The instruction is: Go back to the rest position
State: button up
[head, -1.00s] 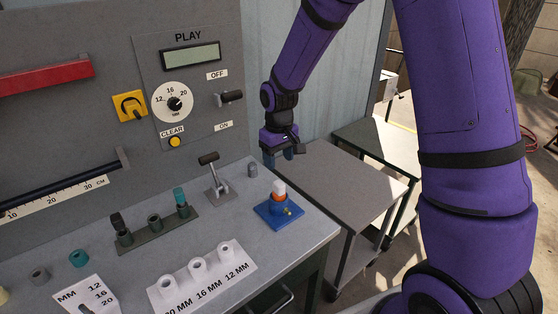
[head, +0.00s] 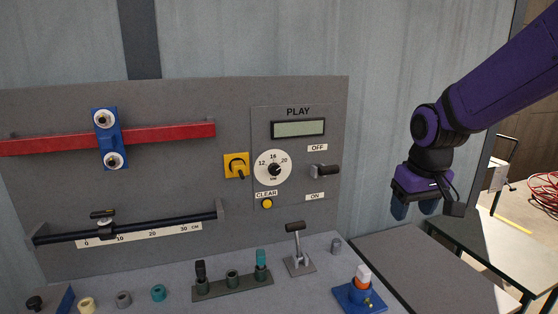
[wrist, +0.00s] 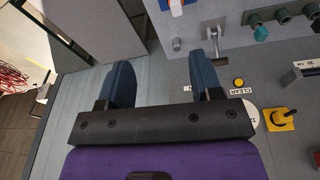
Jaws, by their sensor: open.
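My gripper (head: 415,208) hangs at the right in the head view, in front of the grey metal wall and right of the grey panel (head: 60,110). Its two dark blue fingers point down, apart, with nothing between them. In the wrist view my gripper (wrist: 162,80) also shows open and empty, with the wall's plain surface behind the gap. It is clear of the bench and touches nothing that I can see.
The bench holds a blue block with an orange-and-white piece (head: 360,288), a lever (head: 297,250) and a rack with dark and teal pieces (head: 233,285). A grey cart (head: 430,270) stands below my gripper. The panel carries a dial (head: 273,167) and a yellow switch (head: 236,166).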

jog(key=s+d+r+m+t, duration=0.1)
jog(key=s+r, duration=0.3)
jog(key=s, duration=0.6)
jog(key=s+d+r+m+t, duration=0.1)
jog(key=s+d+r+t, duration=0.1)
jog(key=s+r, duration=0.3)
jog(key=s, duration=0.4)
jog(key=shift+s, duration=0.35)
jog(key=shift+d, duration=0.1)
